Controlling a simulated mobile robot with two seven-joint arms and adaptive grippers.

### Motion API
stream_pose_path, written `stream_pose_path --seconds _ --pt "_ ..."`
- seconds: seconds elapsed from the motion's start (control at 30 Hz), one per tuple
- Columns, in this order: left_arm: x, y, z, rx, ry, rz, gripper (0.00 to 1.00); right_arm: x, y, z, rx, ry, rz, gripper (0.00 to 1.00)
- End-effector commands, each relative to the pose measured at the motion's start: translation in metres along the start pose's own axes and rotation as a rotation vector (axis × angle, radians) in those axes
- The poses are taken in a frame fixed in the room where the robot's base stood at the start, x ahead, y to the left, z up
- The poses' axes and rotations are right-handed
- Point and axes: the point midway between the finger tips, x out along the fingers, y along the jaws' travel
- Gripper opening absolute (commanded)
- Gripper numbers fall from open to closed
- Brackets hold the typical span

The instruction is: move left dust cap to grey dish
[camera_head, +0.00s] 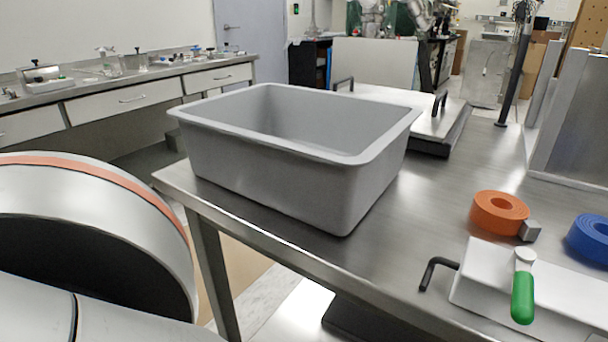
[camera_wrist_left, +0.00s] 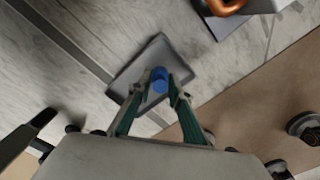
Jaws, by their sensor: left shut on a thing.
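In the left wrist view, my left gripper (camera_wrist_left: 161,86) is shut on a small round blue dust cap (camera_wrist_left: 159,76), held between its two fingertips. A flat grey square thing with a paler rim (camera_wrist_left: 135,79), which looks like the grey dish, lies behind and below the cap. I cannot tell how far the cap is above it or whether they touch. In the head view my left arm comes in at the lower left, and its gripper is out of sight. My right gripper is in neither view.
A large grey bin (camera_head: 270,172) stands on the steel table (camera_head: 425,215). An orange roll (camera_head: 484,218), a blue roll (camera_head: 580,240) and a green-handled tool (camera_head: 523,295) on a white box are at right. A copper-coloured ring (camera_wrist_left: 226,6) shows in the wrist view's top right.

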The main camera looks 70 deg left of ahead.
Motion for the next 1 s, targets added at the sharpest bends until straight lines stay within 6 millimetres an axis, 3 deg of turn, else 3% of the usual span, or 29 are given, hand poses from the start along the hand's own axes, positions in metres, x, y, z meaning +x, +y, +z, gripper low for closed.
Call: stream_pose_path --seconds 0.97,1.0 --pt "0.0097 -0.0004 -0.0011 0.000 0.001 -0.001 0.11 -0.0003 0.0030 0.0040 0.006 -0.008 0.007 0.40" --pt "0.0097 -0.0004 -0.0011 0.000 0.001 -0.001 0.27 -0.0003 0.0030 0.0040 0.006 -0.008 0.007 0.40"
